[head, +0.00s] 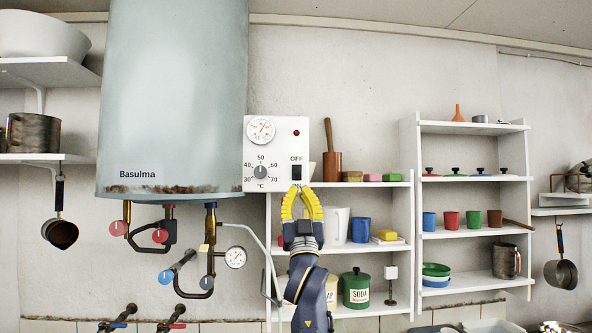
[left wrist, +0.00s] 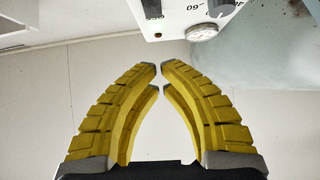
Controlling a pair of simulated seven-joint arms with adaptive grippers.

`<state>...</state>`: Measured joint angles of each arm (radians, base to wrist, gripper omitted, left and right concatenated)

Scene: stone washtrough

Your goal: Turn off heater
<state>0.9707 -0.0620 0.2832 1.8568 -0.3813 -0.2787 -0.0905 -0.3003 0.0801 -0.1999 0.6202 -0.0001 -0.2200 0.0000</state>
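The heater is a pale grey-green tank (head: 175,90) marked Basulma, rusty at its lower rim. A white control box (head: 275,178) is at its right side. The box has a round gauge (head: 261,130), a dark red lamp (head: 296,133), a temperature knob (head: 260,172) and a black switch (head: 296,173) with OFF above it. The label below the switch is mostly hidden by my left gripper (head: 299,189). Its yellow fingers point up just below the switch, tips nearly together, holding nothing. The left wrist view shows the tips (left wrist: 161,67) below the inverted box (left wrist: 172,25). My right gripper is out of view.
Pipes with red and blue valves (head: 160,236) and a pressure gauge (head: 235,257) hang under the tank. Shelves to the right hold a white pitcher (head: 337,225), a blue mug (head: 360,230) and a green soda tin (head: 356,290).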

